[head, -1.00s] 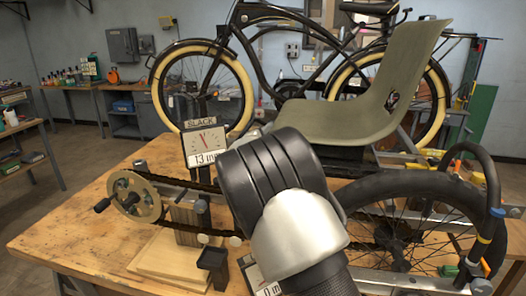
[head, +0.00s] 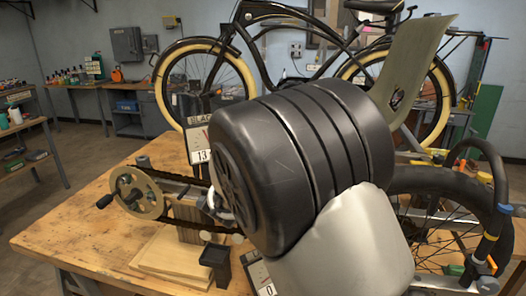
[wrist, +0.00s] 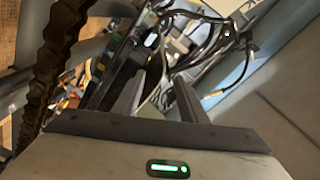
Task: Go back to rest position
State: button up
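My gripper (wrist: 160,92) shows in the wrist view with two dark fingers apart and nothing seen between them. In the head view my large black and silver arm links fill the middle and hide the gripper. The trike frame stands on the wooden workbench (head: 85,225). Its crank and chainring (head: 137,194) are at the left, with a dark chain running right behind my arm. A dark chain (wrist: 50,55) also crosses the upper left of the wrist view.
A dial sign (head: 197,145) marked SLACK stands beside my arm, partly covered. A black block-like holder (head: 215,262) stands at the bench front by a wooden base (head: 165,265). A black bicycle (head: 290,45) is behind. The bench's left front is clear.

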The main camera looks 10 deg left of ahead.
jog(key=s+d+r+n+g+y+p, duration=0.4)
jog(key=s+d+r+n+g+y, duration=0.15)
jog(key=d+r, duration=0.45)
jog(key=s+d+f+n+g+h+p, duration=0.1)
jog(key=s+d+n+g, duration=0.1)
jog(key=s+d, duration=0.4)
jog(key=s+d+f+n+g+h+p, duration=0.1)
jog(key=s+d, duration=0.5)
jog(key=s, duration=0.8)
jog(key=s+d+f+n+g+h+p, duration=0.1)
jog(key=s+d+n+g+p, duration=0.2)
jog(key=s, duration=0.7)
jog(key=d+n+g, duration=0.1)
jog(key=d+n, duration=0.1)
jog(key=d, duration=0.1)
jog(key=shift+s+d+f+h, duration=0.15)
jog(key=shift+s+d+h, duration=0.1)
jog(key=shift+s+h, duration=0.1)
